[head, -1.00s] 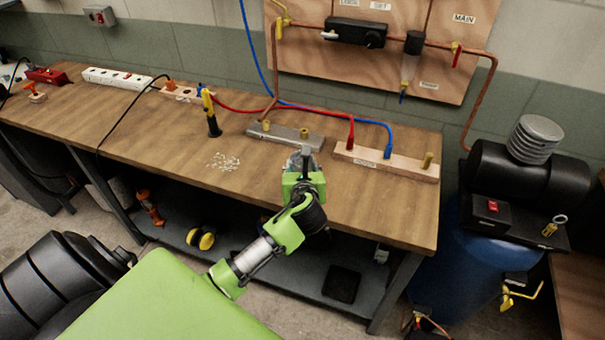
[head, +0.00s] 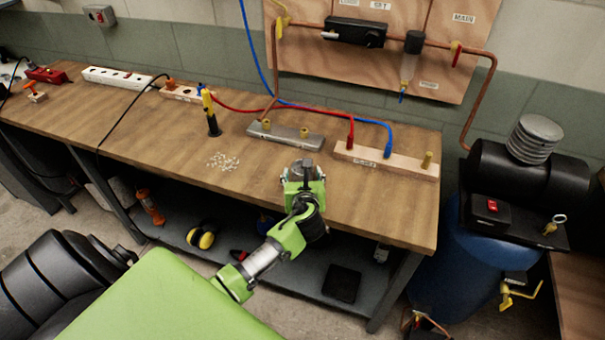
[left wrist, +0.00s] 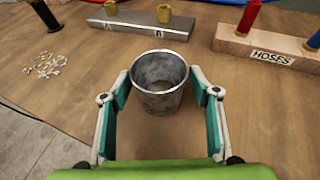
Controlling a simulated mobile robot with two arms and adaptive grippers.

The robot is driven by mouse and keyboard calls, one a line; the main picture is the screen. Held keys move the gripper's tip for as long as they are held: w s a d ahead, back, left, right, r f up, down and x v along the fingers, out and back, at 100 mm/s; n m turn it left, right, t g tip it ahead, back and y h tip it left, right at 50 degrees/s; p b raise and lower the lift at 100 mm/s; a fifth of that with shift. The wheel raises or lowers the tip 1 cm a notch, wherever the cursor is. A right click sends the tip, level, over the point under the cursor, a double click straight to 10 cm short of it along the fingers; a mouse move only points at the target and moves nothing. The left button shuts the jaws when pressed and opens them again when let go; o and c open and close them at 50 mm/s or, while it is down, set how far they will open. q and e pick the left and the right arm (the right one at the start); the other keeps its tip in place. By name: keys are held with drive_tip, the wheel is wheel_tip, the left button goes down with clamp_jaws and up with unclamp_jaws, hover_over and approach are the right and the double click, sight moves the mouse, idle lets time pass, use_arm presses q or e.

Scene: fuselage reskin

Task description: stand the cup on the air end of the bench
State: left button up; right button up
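The cup (left wrist: 158,92) is a grey metal tumbler with a bright rim, open at the top. In the left wrist view it sits upright between the two fingers of my left gripper (left wrist: 158,75). The fingers hug its sides with hardly any gap. In the head view my left gripper (head: 303,176) is over the front part of the wooden bench (head: 255,195), left of its right end, and the cup is partly hidden by it. The cup's base is at or just above the bench top; I cannot tell which. My right gripper is not in view.
A grey metal bar (head: 286,134) with brass fittings lies behind the cup. A wooden block (head: 400,166) labelled HOSES, with red and blue hoses, lies to the right. Small white bits (head: 223,161) lie left. A black compressor (head: 530,175) stands beyond the right end. The front right bench top is clear.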

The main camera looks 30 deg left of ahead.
use_arm(q)
drive_tip(key=shift+r, duration=0.25)
drive_tip(key=v, duration=1.2)
idle(1.1)
